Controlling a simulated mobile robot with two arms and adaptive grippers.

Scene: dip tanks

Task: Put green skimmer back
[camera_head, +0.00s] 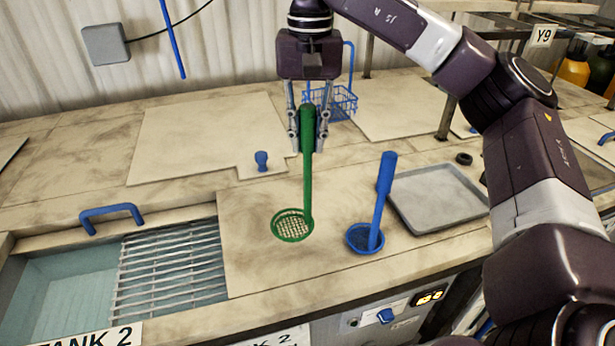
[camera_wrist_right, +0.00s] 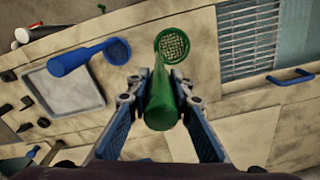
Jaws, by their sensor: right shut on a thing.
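The green skimmer (camera_head: 308,175) is upright, handle at the top and round mesh basket at the bottom. My right gripper (camera_head: 307,140) is shut on its handle. In the right wrist view the green skimmer (camera_wrist_right: 165,95) sits between the fingers of the right gripper (camera_wrist_right: 162,90), its basket beyond them. The basket appears over the beige worktop between the tank grating and a blue skimmer; whether it touches the surface I cannot tell. The blue skimmer (camera_head: 383,190) stands upright to its right, and also shows in the right wrist view (camera_wrist_right: 80,58). My left gripper is not in view.
A grey tray (camera_head: 440,226) lies right of the blue skimmer. An open tank with a metal grating (camera_head: 170,268) and blue handle (camera_head: 111,216) is at left. A blue wire basket (camera_head: 341,103) stands behind my gripper. A blue knob (camera_head: 262,160) sits on a lid.

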